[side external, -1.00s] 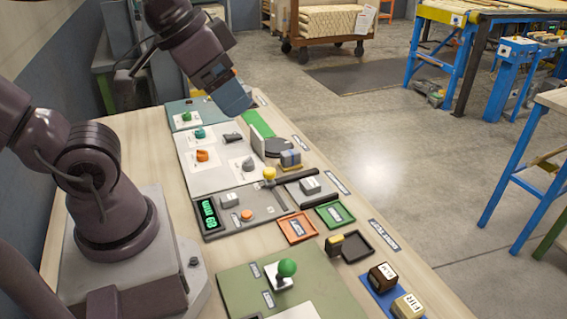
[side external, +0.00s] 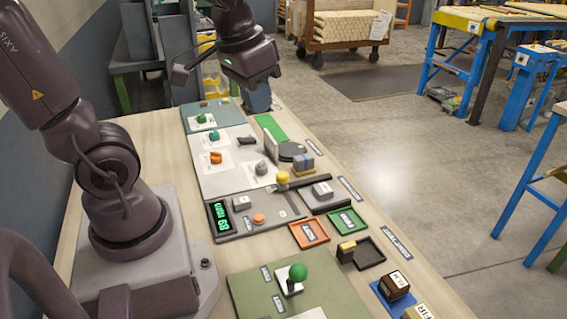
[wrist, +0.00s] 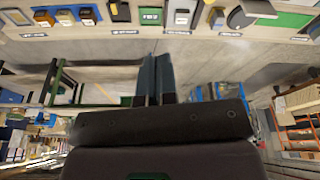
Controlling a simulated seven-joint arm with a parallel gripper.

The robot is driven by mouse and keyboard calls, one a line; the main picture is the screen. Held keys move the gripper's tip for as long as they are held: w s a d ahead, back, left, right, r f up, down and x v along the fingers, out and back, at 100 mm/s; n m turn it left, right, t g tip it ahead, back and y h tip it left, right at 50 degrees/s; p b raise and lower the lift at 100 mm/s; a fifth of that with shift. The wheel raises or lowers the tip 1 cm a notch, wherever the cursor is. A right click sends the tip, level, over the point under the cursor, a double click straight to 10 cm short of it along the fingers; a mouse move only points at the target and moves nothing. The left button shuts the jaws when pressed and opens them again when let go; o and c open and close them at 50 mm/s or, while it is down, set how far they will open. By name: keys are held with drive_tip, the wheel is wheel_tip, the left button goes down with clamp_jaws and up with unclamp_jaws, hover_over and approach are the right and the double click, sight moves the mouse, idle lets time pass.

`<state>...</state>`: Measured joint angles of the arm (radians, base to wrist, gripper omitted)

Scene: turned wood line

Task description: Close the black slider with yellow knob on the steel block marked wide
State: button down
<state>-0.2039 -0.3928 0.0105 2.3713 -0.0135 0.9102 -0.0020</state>
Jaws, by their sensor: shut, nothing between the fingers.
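The yellow knob (side external: 282,177) stands at the left end of a black bar (side external: 304,180), beside a steel-grey block (side external: 322,190) with a white label. The label is too small to read in the side view. Whether the slider is open or closed is hard to tell at this size. My gripper (side external: 258,98) is above the far end of the bench, well behind the knob and touching nothing. Its two blue-grey fingers also show in the wrist view (wrist: 155,80); they are together, with nothing between them.
An orange tray (side external: 309,233) and a green tray (side external: 346,220) lie nearer the front. A dark round plate (side external: 292,151) and a striped block (side external: 303,165) stand behind the slider. A grey panel with a green display (side external: 222,217) is left. Open floor lies right of the bench.

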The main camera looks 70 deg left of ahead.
drive_tip(key=w+a+f+n+g+h, duration=0.1)
drive_tip(key=w+a+f+n, duration=0.3)
drive_tip(key=a, duration=0.4)
drive_tip(key=w+a+f+n+g+h, duration=0.1)
drive_tip(key=w+a+f+n+h, duration=0.1)
drive_tip(key=w+a+f+n, duration=0.2)
drive_tip(key=w+a+f+n+g+h, duration=0.1)
drive_tip(key=w+a+f+n, duration=0.3)
drive_tip(key=a+f, duration=0.5)
drive_tip(key=shift+w+a+f+g, duration=0.15)
drive_tip(key=shift+a+g, duration=0.05)
drive_tip(key=shift+a, duration=1.05)
drive_tip(key=shift+w+a+f+g, duration=0.1)
drive_tip(key=shift+a+g, duration=0.1)
drive_tip(key=shift+a, duration=1.05)
drive_tip(key=shift+h, duration=0.3)
drive_tip(key=x, duration=1)
drive_tip(key=shift+s+d+f, duration=0.1)
drive_tip(key=shift+s+d, duration=0.05)
drive_tip(key=shift+d, duration=0.2)
drive_tip(key=shift+s+d+r, duration=0.1)
drive_tip(key=shift+s+d, duration=0.05)
drive_tip(key=shift+d, duration=0.4)
drive_tip(key=shift+s+d+r, duration=0.1)
drive_tip(key=shift+d+r, duration=0.05)
drive_tip(key=shift+d, duration=0.4)
drive_tip(key=shift+s+d, duration=0.2)
drive_tip(key=shift+d, duration=0.5)
